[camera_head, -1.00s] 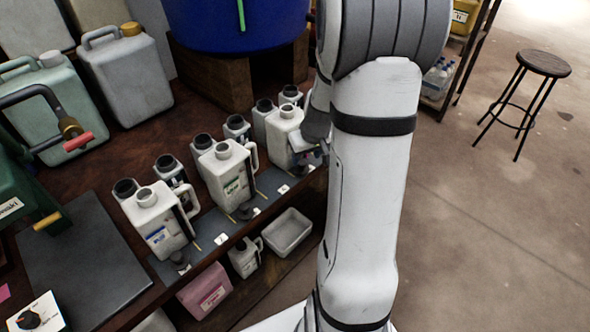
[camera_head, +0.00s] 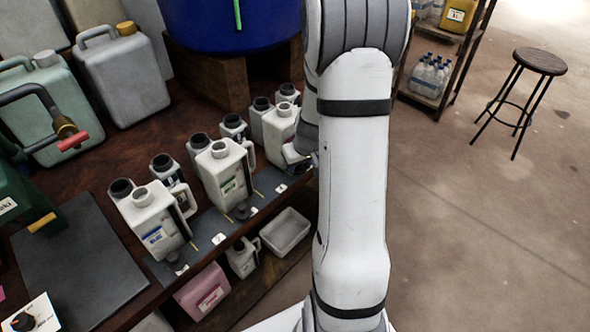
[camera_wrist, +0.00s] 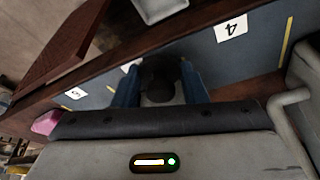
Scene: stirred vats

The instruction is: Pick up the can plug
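A dark can plug (camera_wrist: 160,72) shows in the wrist view, between the two blue fingers of my gripper (camera_wrist: 160,88). The fingers lie close on its left and right sides; I cannot tell whether they press on it. In the head view my arm hides the gripper's fingers and this plug. Two other dark plugs, one in the middle (camera_head: 243,211) and one nearer (camera_head: 176,262), rest on the blue-grey strip (camera_head: 208,228) in front of the white cans. The cans are a near one (camera_head: 153,220), a middle one (camera_head: 226,175) and a far one (camera_head: 277,138), partly covered by my arm.
The strip in the wrist view (camera_wrist: 262,35) bears number labels and yellow lines. A large blue vat (camera_head: 230,25) stands behind the cans. A white tray (camera_head: 286,232) and a pink container (camera_head: 202,291) are below the bench edge. The floor right is open, with a stool (camera_head: 539,62).

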